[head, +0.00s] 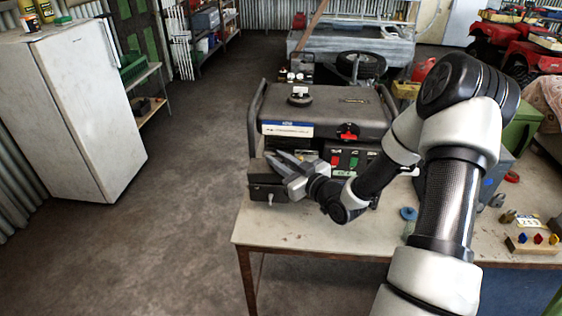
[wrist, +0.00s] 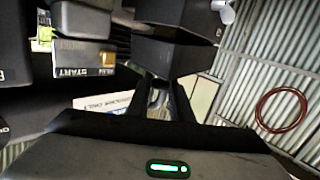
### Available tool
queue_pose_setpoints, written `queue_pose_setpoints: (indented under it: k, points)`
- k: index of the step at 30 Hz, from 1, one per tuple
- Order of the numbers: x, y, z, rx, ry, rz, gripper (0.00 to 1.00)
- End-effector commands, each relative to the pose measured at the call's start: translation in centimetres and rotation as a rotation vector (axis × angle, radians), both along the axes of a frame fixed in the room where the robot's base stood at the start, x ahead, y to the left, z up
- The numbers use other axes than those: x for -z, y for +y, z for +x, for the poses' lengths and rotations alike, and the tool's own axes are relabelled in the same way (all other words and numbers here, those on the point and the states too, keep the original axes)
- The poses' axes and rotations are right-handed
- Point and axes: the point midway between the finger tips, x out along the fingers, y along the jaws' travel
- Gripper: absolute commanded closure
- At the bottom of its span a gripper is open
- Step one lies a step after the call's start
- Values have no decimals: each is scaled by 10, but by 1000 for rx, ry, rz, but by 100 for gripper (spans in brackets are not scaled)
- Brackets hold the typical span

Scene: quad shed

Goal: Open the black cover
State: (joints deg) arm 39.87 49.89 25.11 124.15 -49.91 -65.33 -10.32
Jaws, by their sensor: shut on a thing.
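A dark generator (head: 325,112) stands on the workbench. At its lower left front is a black box-like part (head: 268,182), which I take to be the black cover; it also shows as a dark block in the wrist view (wrist: 172,58). My gripper (head: 276,160) reaches in from the right, its fingers at the upper edge of this part. In the wrist view, my fingers (wrist: 164,82) are close together at the edge of the dark block, shut on it. The exact contact and the cover's hinge are hidden.
The generator's front carries red and green switches (head: 343,161) just right of my gripper. The workbench (head: 290,228) is clear in front. Small items and a block with coloured knobs (head: 533,242) lie at right. A white fridge (head: 85,100) stands at left, with open floor between.

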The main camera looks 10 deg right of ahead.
Motion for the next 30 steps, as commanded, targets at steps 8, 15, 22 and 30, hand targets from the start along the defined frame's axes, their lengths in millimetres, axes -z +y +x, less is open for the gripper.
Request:
queue_pose_setpoints:
  k: [8,15,22,30]
  points:
    - [-23,21,6,-5,67,-226,100]
    - [-33,42,13,-2,135,-442,100]
    - [-36,63,20,-1,198,-647,100]
    - [-36,82,26,-2,258,-830,100]
